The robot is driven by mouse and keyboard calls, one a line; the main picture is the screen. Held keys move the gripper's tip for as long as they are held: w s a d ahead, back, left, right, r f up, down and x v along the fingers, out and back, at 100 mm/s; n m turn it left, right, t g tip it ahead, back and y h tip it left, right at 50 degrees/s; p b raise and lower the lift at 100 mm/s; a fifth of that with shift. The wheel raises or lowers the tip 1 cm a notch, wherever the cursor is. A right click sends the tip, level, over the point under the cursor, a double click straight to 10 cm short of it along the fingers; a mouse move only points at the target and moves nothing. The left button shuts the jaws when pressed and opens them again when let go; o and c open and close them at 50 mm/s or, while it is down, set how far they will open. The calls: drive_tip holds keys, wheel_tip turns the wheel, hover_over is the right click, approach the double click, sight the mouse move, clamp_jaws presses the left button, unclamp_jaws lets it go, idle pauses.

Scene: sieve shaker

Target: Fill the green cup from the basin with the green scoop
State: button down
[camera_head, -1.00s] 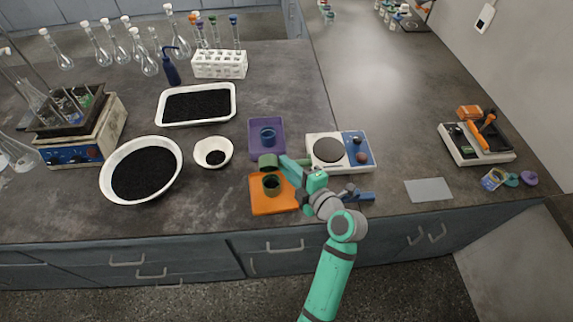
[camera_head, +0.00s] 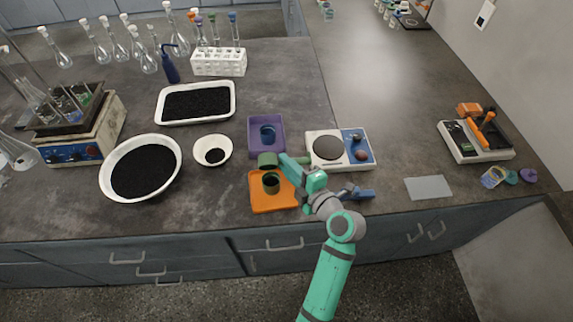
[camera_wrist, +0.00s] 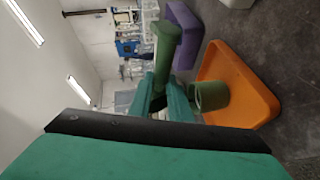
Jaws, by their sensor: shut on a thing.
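My gripper (camera_head: 296,166) is shut on the green scoop (camera_head: 267,160), whose head is held above the orange tray. In the wrist view the scoop (camera_wrist: 166,42) rises between my fingers (camera_wrist: 163,98), tilted. Whether it holds any material cannot be seen. The green cup (camera_head: 271,183) stands in the orange tray (camera_head: 272,204), just below the scoop. It also shows beside my fingers in the wrist view (camera_wrist: 208,96). The basin (camera_head: 110,187) is a large round white bowl of black granules at the left, well away from my gripper.
A small white bowl (camera_head: 228,147) with some black material stands between basin and trays. A purple tray (camera_head: 280,123) holding a blue cup (camera_head: 267,134) is behind the orange one. A balance (camera_head: 314,157) stands to the right. A white rectangular tray (camera_head: 163,122) lies behind.

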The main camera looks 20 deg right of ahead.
drive_tip(key=shift+w+r, duration=0.1)
drive_tip(key=shift+w+d+r+m+g, duration=0.1)
drive_tip(key=shift+w+r+m+g, duration=0.1)
drive_tip(key=shift+g, duration=0.35)
drive_tip(key=shift+w+d+r+m+g, duration=0.1)
drive_tip(key=shift+r+m+g, duration=0.1)
drive_tip(key=shift+g, duration=0.35)
drive_tip(key=shift+m+g, duration=0.3)
drive_tip(key=shift+g, duration=0.4)
drive_tip(key=shift+w+r, duration=0.1)
drive_tip(key=shift+w, duration=0.05)
drive_tip(key=shift+w+r+g, duration=0.3)
drive_tip(key=shift+r+g, duration=0.05)
drive_tip(key=shift+g, duration=0.65)
drive_tip(key=shift+w+d+r+m+g, duration=0.15)
drive_tip(key=shift+m+g, duration=0.1)
drive_tip(key=shift+g, duration=0.3)
drive_tip(key=shift+w+a+r+m+g, duration=0.1)
drive_tip(key=shift+m+g, duration=0.15)
drive_tip(key=shift+g, duration=0.3)
drive_tip(key=shift+y, duration=0.3)
